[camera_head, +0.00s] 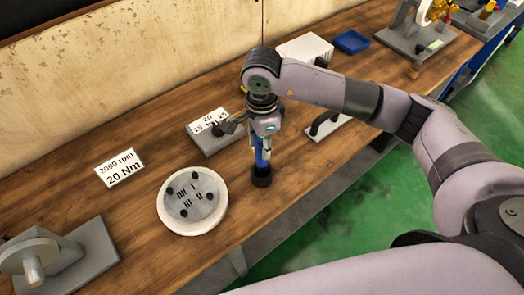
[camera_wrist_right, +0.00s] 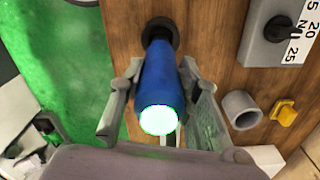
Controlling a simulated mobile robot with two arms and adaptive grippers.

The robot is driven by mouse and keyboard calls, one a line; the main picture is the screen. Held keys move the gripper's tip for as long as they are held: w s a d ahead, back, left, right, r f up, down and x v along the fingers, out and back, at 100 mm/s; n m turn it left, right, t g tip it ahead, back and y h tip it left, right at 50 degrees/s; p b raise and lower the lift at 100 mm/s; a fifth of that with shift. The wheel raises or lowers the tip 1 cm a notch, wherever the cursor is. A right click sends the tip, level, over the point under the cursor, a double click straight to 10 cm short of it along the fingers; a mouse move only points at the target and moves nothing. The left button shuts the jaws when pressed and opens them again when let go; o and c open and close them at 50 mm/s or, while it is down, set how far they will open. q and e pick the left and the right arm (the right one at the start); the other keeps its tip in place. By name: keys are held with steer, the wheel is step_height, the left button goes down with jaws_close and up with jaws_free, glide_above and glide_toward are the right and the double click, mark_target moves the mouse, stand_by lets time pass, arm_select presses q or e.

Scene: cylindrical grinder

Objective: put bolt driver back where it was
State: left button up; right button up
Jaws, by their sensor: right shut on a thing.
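The bolt driver (camera_head: 261,153) is blue and stands about upright near the front edge of the workbench. Its lower end meets a black round piece (camera_head: 262,177) on the wood; I cannot tell whether that is its own tip or a holder. My right gripper (camera_head: 263,140) is above it, shut on its upper body. In the right wrist view, the blue driver (camera_wrist_right: 158,85) sits between the two fingers (camera_wrist_right: 160,108), its glowing pale end towards the camera and the black round piece (camera_wrist_right: 160,32) beyond. My left gripper is not in view.
A grey knob box (camera_head: 222,140) with a number label is just left of the driver. A white round plate (camera_head: 192,200) with black bolts lies further left, near a "2000 rpm 20 Nm" sign (camera_head: 119,168). A black handle (camera_head: 325,124) is to the right, a blue tray (camera_head: 351,41) behind.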

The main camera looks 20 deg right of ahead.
steer(key=shift+f, duration=0.65)
step_height(320, 180, down, 3)
steer(key=shift+f+p, duration=0.15)
steer(key=shift+p, duration=0.5)
steer(key=shift+f, duration=0.4)
steer(key=shift+f, duration=0.1)
steer(key=shift+f+b, duration=0.15)
steer(key=shift+b, duration=0.15)
steer(key=o, duration=1.2)
steer(key=shift+c, duration=0.2)
